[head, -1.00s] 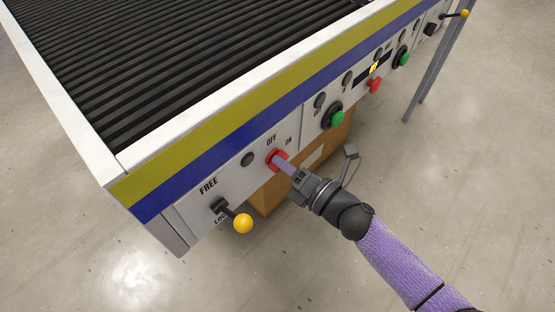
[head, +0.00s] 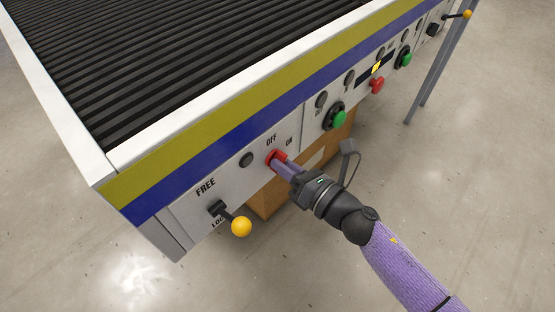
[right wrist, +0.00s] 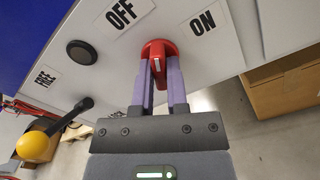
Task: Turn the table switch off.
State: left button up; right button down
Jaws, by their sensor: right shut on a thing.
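The table switch (head: 276,158) is a red knob on the white front panel, below the OFF and ON labels. In the right wrist view, the red switch (right wrist: 160,50) lies between the OFF label (right wrist: 124,13) and the ON label (right wrist: 203,22), with a small white mark on its handle. My right gripper (head: 284,166) reaches it from the lower right. Its two purple fingers (right wrist: 160,82) are shut on the handle, one on each side, hiding part of it. I cannot tell exactly which label the switch points to. My left gripper is not in view.
A yellow-knobbed lever (head: 241,227) sticks out left of the switch, near FREE. A green button (head: 338,118) and red button (head: 377,86) lie to the right. A cardboard box (head: 268,198) stands under the table. The floor in front is clear.

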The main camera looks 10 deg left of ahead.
jog(key=n+b, duration=0.1)
jog(key=n, duration=0.4)
jog(key=shift+f, duration=0.1)
jog(key=shift+b, duration=0.4)
jog(key=c, duration=0.7)
grip_release()
jog(key=shift+n, duration=0.3)
jog(key=shift+c, duration=0.2)
jog(key=shift+o, duration=0.3)
